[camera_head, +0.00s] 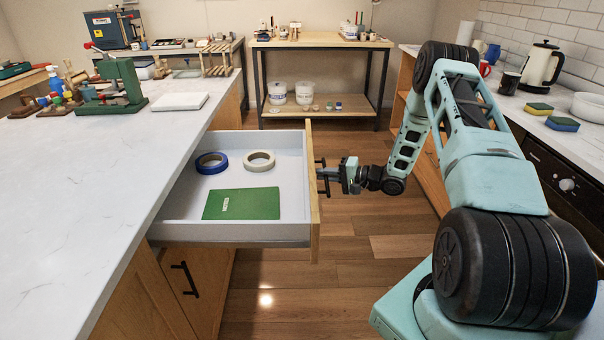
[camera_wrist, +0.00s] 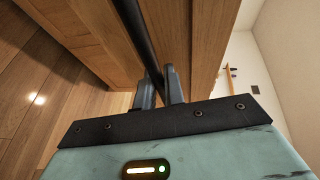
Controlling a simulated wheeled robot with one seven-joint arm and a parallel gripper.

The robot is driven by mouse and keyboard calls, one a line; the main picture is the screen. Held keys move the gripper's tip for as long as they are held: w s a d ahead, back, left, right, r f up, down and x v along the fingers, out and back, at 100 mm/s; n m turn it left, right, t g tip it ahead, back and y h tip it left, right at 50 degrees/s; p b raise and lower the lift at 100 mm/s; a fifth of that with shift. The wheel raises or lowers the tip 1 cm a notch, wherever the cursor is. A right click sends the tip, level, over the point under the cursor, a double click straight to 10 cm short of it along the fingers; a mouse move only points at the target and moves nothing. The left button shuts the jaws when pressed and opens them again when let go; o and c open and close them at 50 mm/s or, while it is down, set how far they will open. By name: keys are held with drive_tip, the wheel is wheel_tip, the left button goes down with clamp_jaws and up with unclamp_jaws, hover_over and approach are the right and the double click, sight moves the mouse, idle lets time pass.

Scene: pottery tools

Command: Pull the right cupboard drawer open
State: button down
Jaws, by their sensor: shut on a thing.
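The cupboard drawer (camera_head: 276,232) stands well out from the cupboard (camera_head: 172,285) under the white counter, on the counter's right side. Inside the drawer lie a blue tape roll (camera_head: 211,163), a cream tape roll (camera_head: 259,160) and a green booklet (camera_head: 242,204). My gripper (camera_head: 325,178) is at the outer face of the drawer's wooden front. In the wrist view its fingers (camera_wrist: 160,88) are closed around the dark bar handle (camera_wrist: 146,45). The fingertips' exact contact is partly hidden in the head view.
The white countertop (camera_head: 75,185) runs along the left, with a green press (camera_head: 122,82) on it. A black stove (camera_head: 560,180) and counter with a kettle (camera_head: 541,66) stand at right. Wooden floor (camera_head: 345,265) is clear between them. A workbench (camera_head: 320,42) stands behind.

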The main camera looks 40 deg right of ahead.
drive_tip(key=shift+s+d, duration=0.8)
drive_tip(key=shift+d, duration=0.3)
drive_tip(key=shift+s+d, duration=0.75)
drive_tip(key=shift+d, duration=0.3)
drive_tip(key=c, duration=1.8)
unclamp_jaws()
drive_tip(key=b+v, duration=0.1)
drive_tip(key=v, duration=1.6)
drive_tip(key=shift+s+d+r+b, duration=0.1)
drive_tip(key=shift+s+d+b, duration=0.05)
drive_tip(key=shift+b, duration=0.2)
